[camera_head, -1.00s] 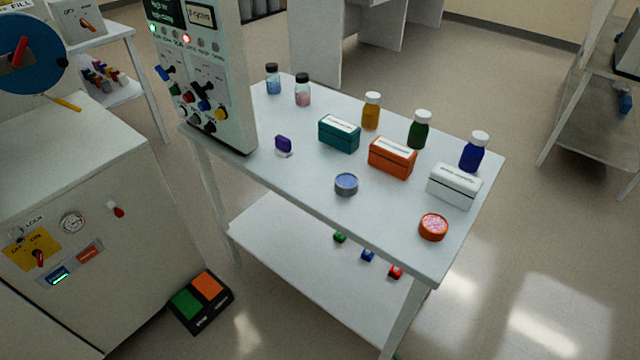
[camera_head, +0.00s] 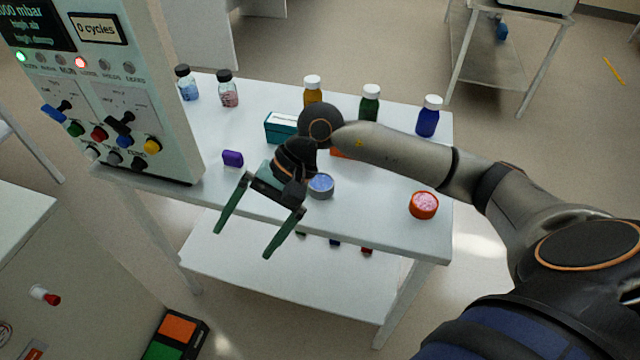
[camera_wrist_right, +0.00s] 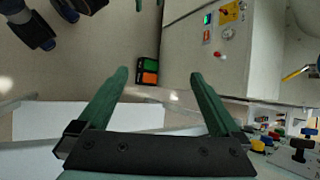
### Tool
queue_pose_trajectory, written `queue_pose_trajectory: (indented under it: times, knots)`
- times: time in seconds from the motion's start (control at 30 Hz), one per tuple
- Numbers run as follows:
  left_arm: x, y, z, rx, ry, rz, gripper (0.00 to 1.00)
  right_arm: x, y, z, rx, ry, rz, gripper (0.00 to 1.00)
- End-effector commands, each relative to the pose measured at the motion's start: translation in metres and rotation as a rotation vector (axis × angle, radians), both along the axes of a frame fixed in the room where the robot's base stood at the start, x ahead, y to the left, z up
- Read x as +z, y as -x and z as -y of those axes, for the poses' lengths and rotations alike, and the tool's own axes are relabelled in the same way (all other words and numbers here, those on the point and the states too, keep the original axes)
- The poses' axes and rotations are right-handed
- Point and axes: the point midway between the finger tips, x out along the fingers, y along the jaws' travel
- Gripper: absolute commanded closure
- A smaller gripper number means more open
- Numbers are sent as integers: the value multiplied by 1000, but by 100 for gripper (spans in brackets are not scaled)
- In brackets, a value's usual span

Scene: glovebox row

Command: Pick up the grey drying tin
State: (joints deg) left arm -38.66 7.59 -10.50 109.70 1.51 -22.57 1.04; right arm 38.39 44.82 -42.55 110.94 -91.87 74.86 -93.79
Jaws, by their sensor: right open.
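The grey drying tin (camera_head: 321,186), round with blue-violet contents, stands on the white table (camera_head: 385,232) near its front edge. My right gripper (camera_head: 241,240) reaches in from the right, in front of and left of the tin. Its two green fingers are spread apart, empty, and point down and toward the front, away from the tin. They also show open in the right wrist view (camera_wrist_right: 160,90), where the tin is not seen. The wrist partly overlaps the tin's left side in the head view. My left gripper is not in view.
An orange tin (camera_head: 423,205) with pink contents stands to the right. A purple item (camera_head: 232,158) lies left, beside the control panel (camera_head: 110,90). A teal box (camera_head: 279,125) and several bottles stand behind. My right arm hides the orange box mostly and the white box.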

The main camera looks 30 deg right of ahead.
Motion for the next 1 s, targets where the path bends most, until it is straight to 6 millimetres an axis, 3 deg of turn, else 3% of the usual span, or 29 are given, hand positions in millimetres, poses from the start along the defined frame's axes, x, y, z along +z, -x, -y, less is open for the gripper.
queue_pose_trajectory:
  times: [0.03,0.1,0.2,0.33,0.47,0.7,1.0]
  knots:
    - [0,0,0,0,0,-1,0,2,-17,35,68,168,124,0]
    - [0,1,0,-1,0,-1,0,6,-34,79,153,376,243,0]
    - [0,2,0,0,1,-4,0,22,-52,132,234,611,337,0]
    - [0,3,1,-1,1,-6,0,39,-62,174,287,791,380,0]
    - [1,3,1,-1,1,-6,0,37,-66,189,305,851,386,0]
    - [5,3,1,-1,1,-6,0,-5,-76,191,307,849,384,0]
    - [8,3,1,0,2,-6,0,-31,-81,194,306,848,386,0]
